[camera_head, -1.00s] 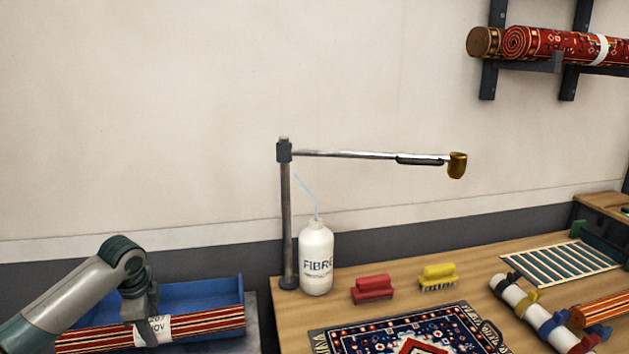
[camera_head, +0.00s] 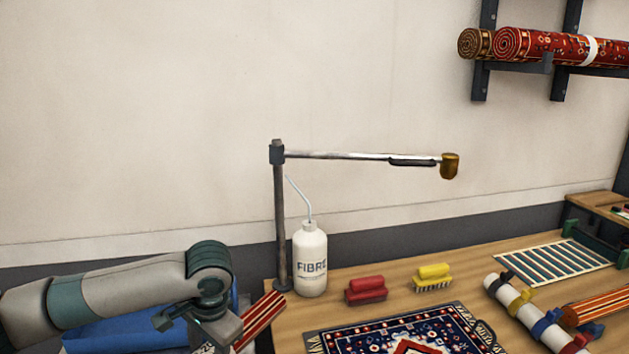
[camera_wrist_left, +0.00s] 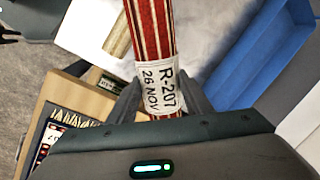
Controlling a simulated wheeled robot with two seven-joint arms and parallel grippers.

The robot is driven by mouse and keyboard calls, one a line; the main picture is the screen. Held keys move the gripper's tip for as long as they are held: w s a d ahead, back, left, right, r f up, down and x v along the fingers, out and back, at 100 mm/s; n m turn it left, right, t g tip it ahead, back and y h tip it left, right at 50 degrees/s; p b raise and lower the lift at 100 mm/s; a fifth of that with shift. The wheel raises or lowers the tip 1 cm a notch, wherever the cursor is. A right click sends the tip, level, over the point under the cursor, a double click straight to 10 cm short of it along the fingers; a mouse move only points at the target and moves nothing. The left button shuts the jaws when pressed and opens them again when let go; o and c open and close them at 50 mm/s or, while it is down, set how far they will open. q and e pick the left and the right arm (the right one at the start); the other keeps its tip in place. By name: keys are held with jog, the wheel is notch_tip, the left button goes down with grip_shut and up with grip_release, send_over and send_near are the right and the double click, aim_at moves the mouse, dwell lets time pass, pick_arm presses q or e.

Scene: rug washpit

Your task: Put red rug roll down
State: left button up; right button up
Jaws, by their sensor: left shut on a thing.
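The red rug roll (camera_head: 262,318) has red, cream and dark stripes. In the head view it slants up to the right beside the table's left edge, partly hidden by my arm. My left gripper (camera_head: 215,338) is shut on it around its white label. In the left wrist view the roll (camera_wrist_left: 152,35) runs up from between the fingers (camera_wrist_left: 158,108), and the label (camera_wrist_left: 162,90) reads "R-207 26 NOV". The blue tray (camera_head: 130,337) lies behind and below my left arm; it also shows in the wrist view (camera_wrist_left: 268,60). My right gripper is out of view.
The wooden table (camera_head: 400,290) holds a white bottle (camera_head: 311,262), a red brush (camera_head: 366,290), a yellow brush (camera_head: 433,277) and a patterned rug (camera_head: 395,335). A post with a swing arm (camera_head: 280,220) stands at its left edge.

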pick_arm(q)
jog(key=s+n+g, duration=0.1)
jog(key=s+n, duration=0.5)
jog(key=s, duration=0.6)
jog(key=shift+s+d+r+n, duration=0.15)
jog(key=shift+s+d+n, duration=0.1)
jog(key=shift+n, duration=0.05)
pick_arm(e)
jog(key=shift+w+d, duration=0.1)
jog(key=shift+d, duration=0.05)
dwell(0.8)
